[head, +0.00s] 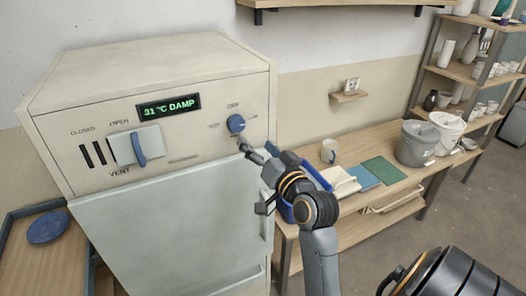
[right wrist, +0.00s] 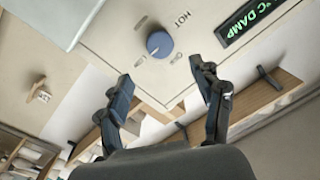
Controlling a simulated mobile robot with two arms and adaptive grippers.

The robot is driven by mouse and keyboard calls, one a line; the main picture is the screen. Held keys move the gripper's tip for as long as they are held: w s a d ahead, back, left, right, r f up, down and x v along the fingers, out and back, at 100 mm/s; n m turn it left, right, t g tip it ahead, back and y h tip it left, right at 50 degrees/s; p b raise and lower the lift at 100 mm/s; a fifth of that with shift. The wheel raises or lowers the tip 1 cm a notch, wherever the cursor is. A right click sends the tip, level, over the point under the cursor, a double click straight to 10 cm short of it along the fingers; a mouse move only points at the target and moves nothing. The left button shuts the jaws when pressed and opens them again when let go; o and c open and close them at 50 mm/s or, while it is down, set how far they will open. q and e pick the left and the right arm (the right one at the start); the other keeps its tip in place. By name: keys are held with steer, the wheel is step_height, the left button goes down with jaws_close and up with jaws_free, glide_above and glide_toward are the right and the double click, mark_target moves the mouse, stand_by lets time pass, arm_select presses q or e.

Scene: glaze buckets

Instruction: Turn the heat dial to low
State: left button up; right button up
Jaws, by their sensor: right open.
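The heat dial (head: 236,123) is a round blue knob on the front panel of a cream cabinet (head: 150,68), right of its green display (head: 168,106). In the right wrist view the dial (right wrist: 160,44) shows a pale pointer line towards the lower left; a HOT label is at its upper right, and other labels are too small to read. My right gripper (head: 252,150) is just below and right of the dial in the head view. In the right wrist view its fingers (right wrist: 163,78) are spread and empty, with the dial beyond them, apart from it. My left gripper is out of view.
A white vent slider with a blue handle (head: 139,148) is on the panel's left. The cabinet door (head: 170,225) is below. A wooden bench (head: 395,140) at right holds a mug (head: 329,151), coloured tiles and grey and white buckets (head: 415,145). A blue disc (head: 48,228) lies at far left.

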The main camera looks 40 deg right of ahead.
steer(key=shift+s+a, duration=0.25)
steer(key=shift+s, duration=1)
steer(key=shift+f, duration=0.1)
steer(key=w+a+f+n+g+y+b, duration=0.1)
steer(key=w+a+f+g, duration=0.15)
steer(key=f, duration=1.15)
steer(key=w+a+f+n+g+y+b, duration=0.1)
steer(key=w+a+f+g+b, duration=0.15)
steer(key=f, duration=1.15)
steer(key=s+a+f+n+g+y+b, duration=0.1)
steer(key=s+a+f+g, duration=0.2)
steer(key=f, duration=0.9)
steer(key=s+a+f+n+g, duration=0.1)
steer(key=s+a+f, duration=0.25)
steer(key=f, duration=0.85)
steer(key=s+a+f+n+g+b, duration=0.2)
steer(key=s+f+n+g, duration=0.15)
steer(key=s+f, duration=1.45)
steer(key=s+f+n+g+b, duration=0.1)
steer(key=s+f, duration=0.3)
steer(key=s, duration=0.6)
steer(key=s+d+f+n+g, duration=0.1)
steer(key=s+f+g, duration=0.2)
steer(key=s, duration=0.7)
step_height(320, 180, down, 2)
steer(key=shift+s+d+f+b, duration=0.1)
steer(key=shift+s+d+b, duration=0.1)
steer(key=shift+s+b, duration=0.2)
